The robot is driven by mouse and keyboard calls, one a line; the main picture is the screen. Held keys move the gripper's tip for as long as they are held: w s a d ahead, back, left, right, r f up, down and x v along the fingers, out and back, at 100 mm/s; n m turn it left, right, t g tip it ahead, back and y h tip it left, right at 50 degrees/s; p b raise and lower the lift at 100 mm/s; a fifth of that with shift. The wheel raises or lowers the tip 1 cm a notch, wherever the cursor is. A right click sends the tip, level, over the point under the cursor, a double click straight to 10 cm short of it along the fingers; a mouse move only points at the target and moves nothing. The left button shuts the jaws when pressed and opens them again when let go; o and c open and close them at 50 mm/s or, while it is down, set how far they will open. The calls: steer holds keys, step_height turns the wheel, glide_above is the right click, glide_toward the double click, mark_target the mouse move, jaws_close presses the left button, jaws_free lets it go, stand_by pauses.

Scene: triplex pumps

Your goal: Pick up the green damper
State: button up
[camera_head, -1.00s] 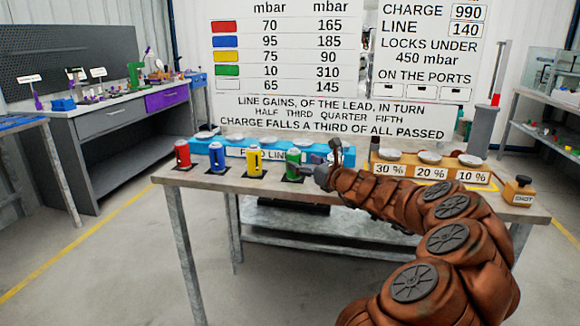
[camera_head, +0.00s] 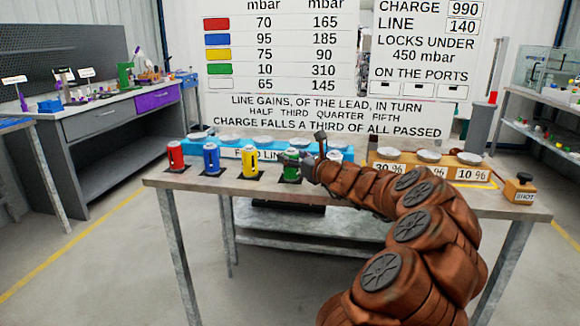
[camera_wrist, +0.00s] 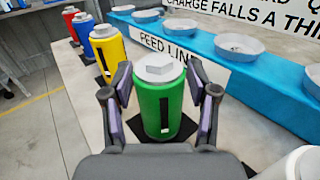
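The green damper (camera_wrist: 161,105) is an upright green can with a pale cap, standing on a dark square pad on the bench. It also shows in the head view (camera_head: 291,172), partly covered by my gripper (camera_head: 297,158). In the wrist view my gripper (camera_wrist: 163,97) has its two fingers on either side of the green damper's upper part. A gap shows at least on the right side, so the fingers look open around it; contact on the left is hard to judge.
Yellow (camera_head: 250,163), blue (camera_head: 211,159) and red (camera_head: 176,156) dampers stand in a row to the left. The blue feed line block (camera_wrist: 222,55) with pale dishes lies behind. An orange block (camera_head: 388,168) with percent labels and a shot button (camera_head: 519,190) are at the right.

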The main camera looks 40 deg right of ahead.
jaws_close()
stand_by(0.3)
